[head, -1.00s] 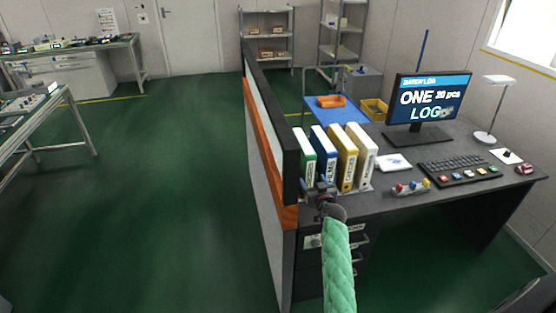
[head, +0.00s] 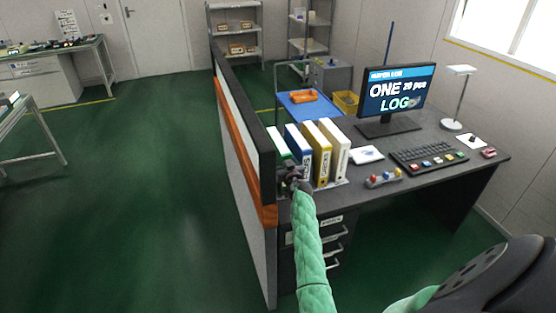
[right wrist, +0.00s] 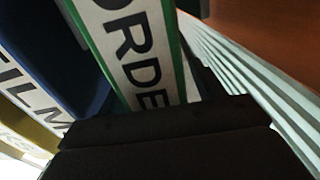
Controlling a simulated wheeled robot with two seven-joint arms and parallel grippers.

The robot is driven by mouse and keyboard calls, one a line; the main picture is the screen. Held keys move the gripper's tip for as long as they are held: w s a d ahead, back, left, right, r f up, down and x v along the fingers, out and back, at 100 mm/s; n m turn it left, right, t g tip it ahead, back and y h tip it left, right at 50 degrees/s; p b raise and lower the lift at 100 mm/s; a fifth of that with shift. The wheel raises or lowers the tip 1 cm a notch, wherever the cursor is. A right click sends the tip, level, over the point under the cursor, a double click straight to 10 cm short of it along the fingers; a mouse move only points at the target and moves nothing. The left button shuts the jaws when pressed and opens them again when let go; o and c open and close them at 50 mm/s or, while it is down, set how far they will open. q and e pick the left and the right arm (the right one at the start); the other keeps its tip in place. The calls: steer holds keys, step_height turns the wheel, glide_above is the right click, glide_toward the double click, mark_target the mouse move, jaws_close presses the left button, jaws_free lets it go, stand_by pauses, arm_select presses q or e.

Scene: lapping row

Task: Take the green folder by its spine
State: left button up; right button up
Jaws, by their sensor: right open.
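The green folder (head: 276,143) stands at the left end of a row of folders on the desk, beside the partition. My right gripper (head: 291,174) is in front of its lower spine and hides that part in the head view. In the right wrist view the green folder (right wrist: 172,30) is close, its white label reading "ORDE". The gripper is open; a dark finger shows between the folder's right side and the partition. I cannot make out the other finger clearly, nor whether anything touches. My left gripper is not in view.
A blue folder (head: 298,150) stands right next to the green one, then a yellow (head: 318,152) and a white folder (head: 335,150). The orange-trimmed partition (head: 245,150) runs close along the left. A monitor (head: 397,95) and keyboard (head: 430,155) are farther right.

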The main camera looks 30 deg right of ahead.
steer(key=shift+w+d, duration=0.1)
steer(key=shift+w, duration=0.2)
jaws_close()
